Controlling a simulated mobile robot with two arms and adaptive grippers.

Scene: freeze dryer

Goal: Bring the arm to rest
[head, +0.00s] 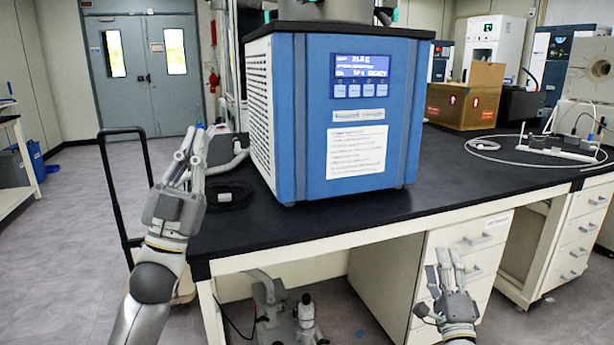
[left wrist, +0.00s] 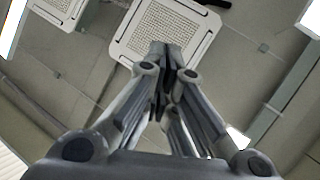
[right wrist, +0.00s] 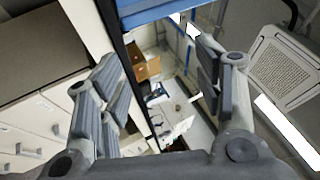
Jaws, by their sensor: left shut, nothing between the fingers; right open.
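My left gripper (head: 194,150) is raised to the left of the blue freeze dryer (head: 343,115), beside the bench's left end. Its fingers point up and are together with nothing between them, as the left wrist view (left wrist: 165,55) also shows. My right gripper (head: 447,268) is low in front of the bench drawers, fingers pointing up. Its fingers are spread apart and empty in the right wrist view (right wrist: 165,75). The freeze dryer stands on the black bench top with its lit display facing me; its top is cut off by the picture edge.
The black bench top (head: 480,165) has free room right of the freeze dryer. A cardboard box (head: 465,100) stands behind there, and a cable lies further right. A black cart handle (head: 105,180) stands at the left. Grey equipment (head: 285,315) sits under the bench. Open floor lies left.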

